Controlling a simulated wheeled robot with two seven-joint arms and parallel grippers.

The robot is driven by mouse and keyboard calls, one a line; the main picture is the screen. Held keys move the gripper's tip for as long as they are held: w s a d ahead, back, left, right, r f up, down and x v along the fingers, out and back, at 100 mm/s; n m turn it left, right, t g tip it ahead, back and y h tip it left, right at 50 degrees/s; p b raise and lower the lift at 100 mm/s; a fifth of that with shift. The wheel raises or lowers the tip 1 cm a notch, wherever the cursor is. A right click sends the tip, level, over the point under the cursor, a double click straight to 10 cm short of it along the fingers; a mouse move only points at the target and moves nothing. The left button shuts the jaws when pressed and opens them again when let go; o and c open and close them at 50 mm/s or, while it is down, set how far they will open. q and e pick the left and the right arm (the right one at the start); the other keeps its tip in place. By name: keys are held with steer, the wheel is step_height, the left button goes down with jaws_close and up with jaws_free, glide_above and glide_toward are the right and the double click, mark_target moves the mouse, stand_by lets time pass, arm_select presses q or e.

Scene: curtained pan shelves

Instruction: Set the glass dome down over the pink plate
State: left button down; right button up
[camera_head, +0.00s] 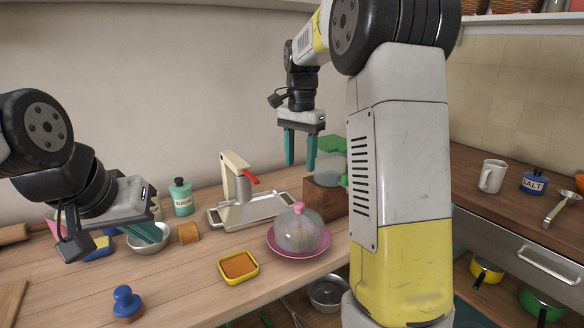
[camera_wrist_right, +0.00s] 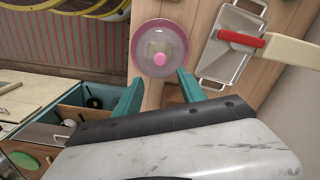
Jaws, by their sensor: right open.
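The clear glass dome (camera_head: 299,232) with its pink knob stands upright over the pink plate (camera_head: 284,252) on the wooden counter. The plate's rim shows around the dome. In the right wrist view the dome (camera_wrist_right: 172,38) sits inside the plate's pink rim (camera_wrist_right: 137,63), with a pale brownish thing seen through the glass. My right gripper (camera_head: 299,150) is open and empty, raised above and behind the dome, apart from it; its spread teal fingers also show in the right wrist view (camera_wrist_right: 157,92). My left gripper (camera_head: 150,236) is low at the left, its fingers by a metal bowl; its opening is unclear.
A metal tray (camera_head: 262,217) with a white, red-handled press (camera_head: 236,180) stands behind the plate. A yellow dish (camera_head: 239,267) lies front left of it. A wooden box (camera_head: 322,199) is close behind right. A sugar jar (camera_head: 180,197) and a blue-knobbed stamp (camera_head: 127,303) stand left.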

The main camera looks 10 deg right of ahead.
steer(key=s+a+f+n+t+y, duration=0.1)
steer(key=s+n+t, duration=0.5)
steer(key=s, duration=1.8)
steer(key=a+n+y, duration=0.1)
steer(key=n, duration=0.3)
steer(key=shift+a, duration=0.15)
